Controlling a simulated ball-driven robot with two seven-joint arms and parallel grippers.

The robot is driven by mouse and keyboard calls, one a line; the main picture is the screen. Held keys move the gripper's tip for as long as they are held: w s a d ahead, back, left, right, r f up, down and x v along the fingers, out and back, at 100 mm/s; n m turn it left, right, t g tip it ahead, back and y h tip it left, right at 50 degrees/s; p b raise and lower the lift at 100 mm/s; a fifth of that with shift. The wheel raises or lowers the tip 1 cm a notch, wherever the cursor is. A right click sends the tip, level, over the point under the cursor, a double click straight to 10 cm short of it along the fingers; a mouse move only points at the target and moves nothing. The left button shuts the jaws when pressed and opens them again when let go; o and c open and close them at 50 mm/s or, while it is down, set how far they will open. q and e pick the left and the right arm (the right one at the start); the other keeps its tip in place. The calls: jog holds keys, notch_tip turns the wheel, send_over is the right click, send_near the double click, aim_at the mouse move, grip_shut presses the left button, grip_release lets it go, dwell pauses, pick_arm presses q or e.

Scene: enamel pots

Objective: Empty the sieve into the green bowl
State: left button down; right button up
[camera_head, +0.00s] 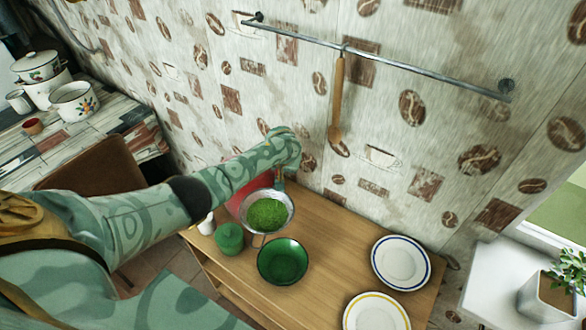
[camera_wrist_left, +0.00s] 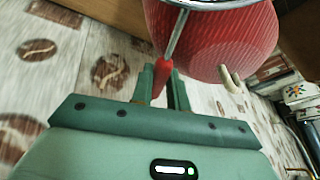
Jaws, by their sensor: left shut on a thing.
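The sieve (camera_head: 289,203) has a pale metal rim and a mound of fine green stuff (camera_head: 267,214) inside. It looks about level, just behind the green bowl (camera_head: 282,262) in the head view. The bowl is dark green and looks empty on the wooden table. My left gripper (camera_head: 278,183) is at the back of the sieve. In the left wrist view my left gripper (camera_wrist_left: 163,83) is shut on the sieve's red handle (camera_wrist_left: 162,70), which runs by a metal rod to the rim. My right gripper is out of view.
A green jar (camera_head: 229,238) stands left of the bowl, with a small white item (camera_head: 206,224) beside it. A red thing (camera_head: 240,202) is partly hidden behind the sieve. Plates (camera_head: 401,263) (camera_head: 376,314) lie to the right. A wooden spoon (camera_head: 338,100) hangs on the wall rail.

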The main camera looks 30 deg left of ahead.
pick_arm(q)
jog(key=shift+w+m, duration=0.15)
jog(key=shift+m, duration=0.15)
jog(key=shift+d+t, duration=0.1)
jog(key=shift+t, duration=0.2)
jog(key=d+r+t+y, duration=0.1)
jog(key=y, duration=0.1)
jog(key=s+d+r+t+y, duration=0.1)
jog(key=r+y, duration=0.1)
jog(key=shift+s+r+m+t+b, duration=0.1)
jog(key=shift+s+m+t+b, duration=0.05)
jog(key=shift+m+t+b, duration=0.2)
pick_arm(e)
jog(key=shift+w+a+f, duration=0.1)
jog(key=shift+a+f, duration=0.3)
pick_arm(q)
jog(key=shift+d, duration=0.1)
jog(key=shift+s+d+r+t+y, duration=0.4)
jog(key=shift+d+r+y, duration=0.15)
jog(key=shift+y, duration=0.1)
jog(key=shift+s+d+r+t+y, duration=0.35)
jog(key=shift+d+r+y, duration=0.2)
jog(key=shift+y, duration=0.1)
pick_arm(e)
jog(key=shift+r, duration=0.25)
pick_arm(q)
jog(key=shift+w, duration=0.1)
